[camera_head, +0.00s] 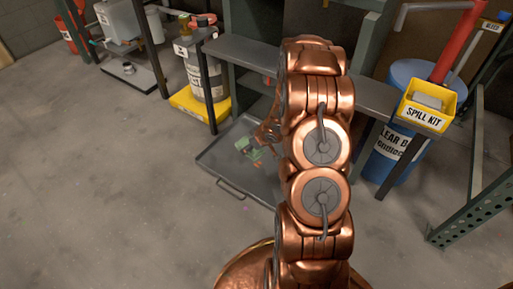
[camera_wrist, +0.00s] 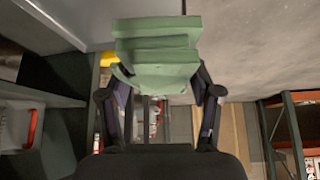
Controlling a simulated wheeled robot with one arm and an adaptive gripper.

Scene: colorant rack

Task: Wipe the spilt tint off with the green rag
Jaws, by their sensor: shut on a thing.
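The green rag (camera_head: 250,149) is a folded block and shows over the grey tray (camera_head: 212,163) in the head view. In the wrist view the rag (camera_wrist: 158,48) fills the space between the fingertips. My gripper (camera_wrist: 159,75) is shut on it. In the head view my gripper (camera_head: 263,140) is partly hidden by my copper arm. I cannot tell whether the rag touches the tray. A small orange mark (camera_head: 258,164) shows beside the rag, and a tiny purple speck (camera_head: 246,209) lies near the tray's front edge. My arm hides the tray's right part.
A grey shelf (camera_head: 245,52) with dark posts stands above and behind the tray. A labelled cylinder (camera_head: 207,75) stands on a yellow base (camera_head: 190,105) at the left. A blue drum (camera_head: 402,140) and a yellow spill kit bin (camera_head: 427,117) are at the right. The left floor is clear.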

